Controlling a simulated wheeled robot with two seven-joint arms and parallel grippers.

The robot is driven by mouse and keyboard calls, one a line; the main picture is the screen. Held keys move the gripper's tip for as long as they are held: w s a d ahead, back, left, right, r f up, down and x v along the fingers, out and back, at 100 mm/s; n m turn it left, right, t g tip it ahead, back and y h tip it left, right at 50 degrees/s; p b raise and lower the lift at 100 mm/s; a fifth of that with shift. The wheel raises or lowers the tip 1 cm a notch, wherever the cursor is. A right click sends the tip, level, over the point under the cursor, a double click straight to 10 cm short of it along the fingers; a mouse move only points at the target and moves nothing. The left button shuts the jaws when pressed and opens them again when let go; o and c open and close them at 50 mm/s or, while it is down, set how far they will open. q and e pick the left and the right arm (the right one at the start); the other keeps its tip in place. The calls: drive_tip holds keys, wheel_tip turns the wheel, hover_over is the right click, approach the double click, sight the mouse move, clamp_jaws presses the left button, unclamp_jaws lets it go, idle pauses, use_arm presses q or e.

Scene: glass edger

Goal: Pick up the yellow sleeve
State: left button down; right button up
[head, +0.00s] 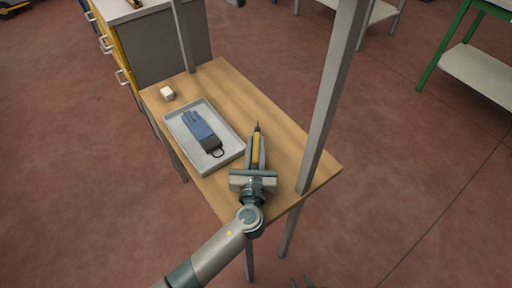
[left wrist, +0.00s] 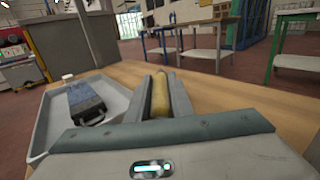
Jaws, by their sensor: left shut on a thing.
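The yellow sleeve (head: 256,148) is a slim yellow piece with a dark narrow tip, on or just above the wooden table. My left gripper (head: 256,155) is shut on it, with one finger along each side. In the left wrist view the yellow sleeve (left wrist: 160,97) shows between the two grey fingers of my left gripper (left wrist: 164,95), pointing away from the palm. Its lower part is hidden by the fingers. Dark tips at the bottom edge of the head view look like my right gripper (head: 308,283), mostly cut off, well below the table.
A grey tray (head: 233,152) holding a blue and black glove (head: 203,133) lies left of my left gripper. A small white block (head: 168,94) sits behind the tray. A grey post (head: 328,110) rises at the table's right side. Bare wood (head: 235,85) lies farther back.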

sight(256, 145)
use_arm(q)
wheel_tip(256, 145, up, 4)
drive_tip(key=shift+p, duration=0.35)
drive_tip(key=s+d+r, duration=0.5)
drive_tip(key=s+r, duration=0.1)
drive_tip(key=s, duration=0.4)
drive_tip(key=shift+s+d+r, duration=0.15)
drive_tip(key=shift+d+r, duration=0.1)
drive_tip(key=shift+d, duration=0.1)
idle(0.5)
drive_tip(key=s+a+r, duration=0.2)
drive_tip(key=a, duration=1.1)
drive_tip(key=s+a+r+y, duration=0.1)
drive_tip(key=s+a+r, duration=0.1)
drive_tip(key=a, duration=1.1)
drive_tip(key=shift+n, duration=0.4)
drive_tip(key=shift+r, duration=0.1)
